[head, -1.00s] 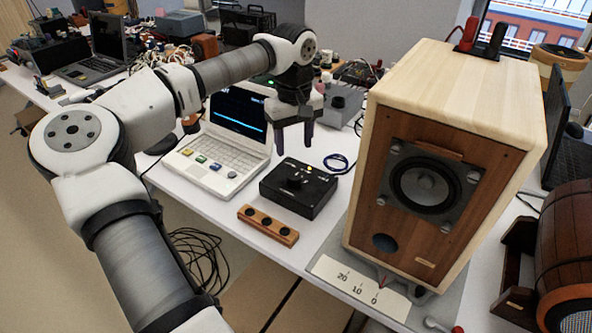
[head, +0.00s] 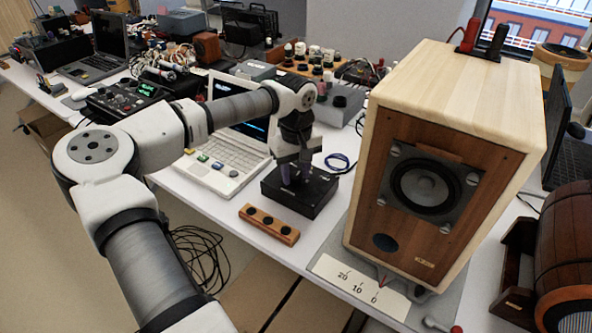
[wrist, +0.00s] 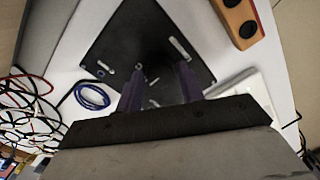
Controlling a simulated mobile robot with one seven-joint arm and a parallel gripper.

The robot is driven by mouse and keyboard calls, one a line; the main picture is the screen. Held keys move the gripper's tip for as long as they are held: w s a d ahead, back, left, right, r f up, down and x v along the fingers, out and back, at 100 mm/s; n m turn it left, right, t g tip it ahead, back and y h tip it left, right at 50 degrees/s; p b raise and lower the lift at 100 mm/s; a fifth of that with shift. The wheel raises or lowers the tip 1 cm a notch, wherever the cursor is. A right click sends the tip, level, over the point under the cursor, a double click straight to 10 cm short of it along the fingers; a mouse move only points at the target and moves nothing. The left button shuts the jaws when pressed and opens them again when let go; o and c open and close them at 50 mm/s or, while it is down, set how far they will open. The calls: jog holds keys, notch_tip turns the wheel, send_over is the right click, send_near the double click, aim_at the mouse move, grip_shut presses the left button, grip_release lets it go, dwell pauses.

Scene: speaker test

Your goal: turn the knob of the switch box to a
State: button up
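The switch box (head: 312,204) is a flat black box on the white table, in front of the laptop. It also shows in the wrist view (wrist: 115,45), with small white marks on its top. My gripper (head: 295,180) points down over the box, its two purple fingers low at the box top. In the wrist view the fingers (wrist: 160,72) stand apart, with a gap between them. The black knob lies around that gap but blends into the dark box. I cannot tell whether the fingers touch it, nor which letter it points to.
A wooden block with black holes (head: 268,225) lies just in front of the box. A large wooden speaker (head: 405,240) stands close on the right. The open laptop (head: 222,160) is behind left. A blue cable coil (head: 338,162) lies behind the box.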

jog(key=c, duration=0.6)
jog(key=shift+n, duration=0.4)
jog(key=n+b, duration=0.1)
jog(key=n, duration=0.2)
jog(key=shift+n+b, duration=0.3)
jog(key=shift+n, duration=0.1)
jog(key=shift+n+b, duration=0.55)
jog(key=shift+n, duration=1.65)
jog(key=shift+r, duration=0.1)
jog(key=shift+a, duration=0.1)
jog(key=o, duration=1)
